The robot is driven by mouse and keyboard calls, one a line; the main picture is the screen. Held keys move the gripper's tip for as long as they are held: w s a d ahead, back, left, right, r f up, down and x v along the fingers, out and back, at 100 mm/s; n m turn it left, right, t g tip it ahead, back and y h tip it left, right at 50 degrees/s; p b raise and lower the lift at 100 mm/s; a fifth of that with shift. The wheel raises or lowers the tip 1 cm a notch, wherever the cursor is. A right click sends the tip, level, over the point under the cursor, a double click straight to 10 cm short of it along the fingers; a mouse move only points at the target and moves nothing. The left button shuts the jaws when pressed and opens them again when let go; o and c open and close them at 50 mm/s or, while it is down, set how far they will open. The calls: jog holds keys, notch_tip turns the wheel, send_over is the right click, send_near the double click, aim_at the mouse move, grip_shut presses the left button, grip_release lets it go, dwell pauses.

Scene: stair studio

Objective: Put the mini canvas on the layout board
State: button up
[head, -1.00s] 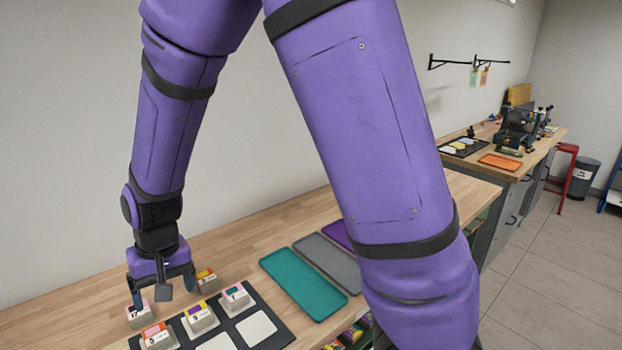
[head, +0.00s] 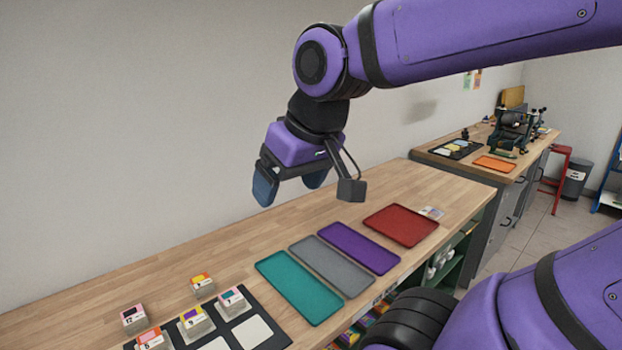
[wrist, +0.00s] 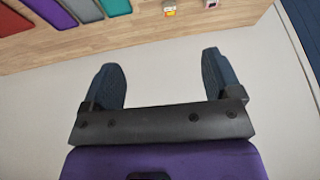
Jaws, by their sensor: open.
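My gripper (head: 290,187) is open and empty, raised above the bench near the wall; it also shows in the wrist view (wrist: 162,75). The dark board (head: 275,322) at the front left, apparently the layout board, has pale square pads. Blocks numbered 5 (head: 152,340), 9 (head: 195,320) and 7 (head: 232,301) stand on it. A block numbered 12 (head: 134,318) and an orange-topped block (head: 203,286) stand on the wood behind it. I cannot tell which small item is the mini canvas. My gripper is right of and above the blocks, touching none.
Teal (head: 300,288), grey (head: 332,266), purple (head: 358,248) and red (head: 401,225) trays lie in a row, empty. A small pale item (head: 432,212) lies by the red tray. The wood behind the trays is clear. Another bench (head: 485,165) stands farther right.

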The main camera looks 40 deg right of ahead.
jog(key=s, duration=0.1)
jog(key=s+d, duration=0.1)
jog(key=s, duration=0.1)
jog(key=shift+d+r+h, duration=0.2)
jog(key=shift+r+h, duration=0.2)
